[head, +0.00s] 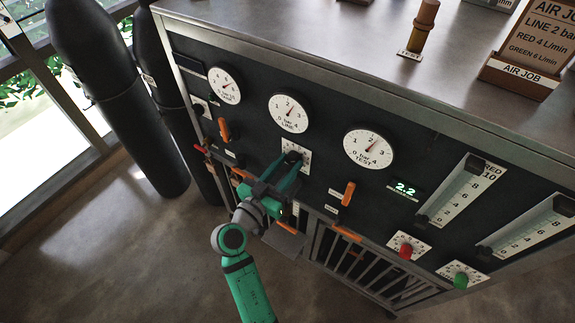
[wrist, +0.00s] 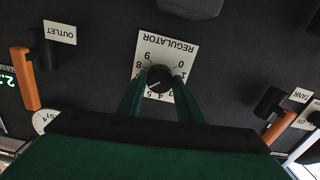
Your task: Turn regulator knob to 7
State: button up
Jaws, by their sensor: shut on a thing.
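The black regulator knob (wrist: 159,76) sits on a white plate marked REGULATOR (wrist: 183,52), which appears upside down in the wrist view. My gripper (wrist: 159,88) is shut on the knob, with a green finger on each side. A pale line on the knob points to the lower left, at the part of the scale past 5 and before 8. The left finger hides the numbers there, so I cannot tell the exact reading. In the head view my gripper (head: 287,172) reaches the knob (head: 292,157) below the LINE gauge (head: 288,113).
The TEST gauge (head: 368,148) and a green display (head: 405,188) reading 2.2 are to the right. Orange levers (head: 348,194) flank the knob; OUTLET (wrist: 25,78) and TANK (wrist: 279,126) levers show near my fingers. Red (head: 405,251) and green (head: 460,280) knobs sit lower right.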

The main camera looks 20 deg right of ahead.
jog(key=m, duration=0.5)
jog(key=shift+f, duration=0.1)
dwell(0.4)
jog(key=o, duration=1)
jog(key=shift+o, duration=0.2)
jog(key=v, duration=1)
jog(key=shift+s+a, duration=0.3)
